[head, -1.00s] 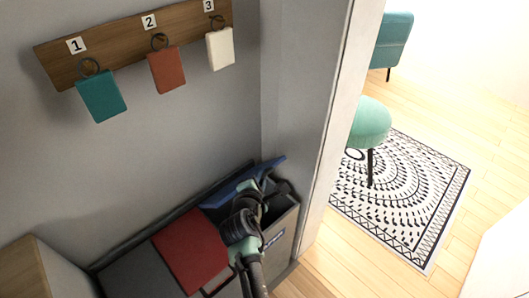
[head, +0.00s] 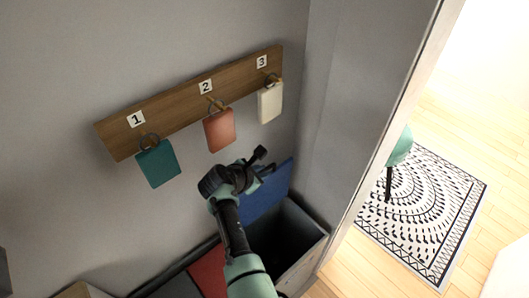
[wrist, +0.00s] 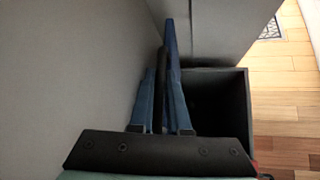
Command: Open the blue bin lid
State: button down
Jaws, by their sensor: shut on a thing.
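The blue bin lid (head: 268,192) stands steeply raised, close to upright, near the wall at the back of its bin. The bin (head: 318,244) is open below it, and its inside is dark. In the wrist view the lid (wrist: 170,32) shows nearly edge-on, with the open bin (wrist: 247,100) to its right. My gripper (head: 262,166) is at the lid's upper part and is shut on it. The wrist view shows my gripper's two fingers (wrist: 161,85) around a dark narrow part of the lid. My wrist hides part of the contact.
A red lid (head: 208,272) lies left of the blue one, partly behind my arm. A wooden board (head: 190,105) with teal, orange and white tags hangs above. A wall corner and door frame (head: 385,145) stand close right; wooden floor and a patterned rug (head: 425,215) lie beyond.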

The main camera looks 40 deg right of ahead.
jog(key=shift+w+a, duration=0.1)
jog(key=shift+w, duration=0.55)
jog(key=c, duration=0.9)
grip_release()
jog(key=shift+r, duration=0.1)
jog(key=p+v, duration=0.2)
jog(key=v, duration=1.1)
jog(key=shift+s, duration=0.1)
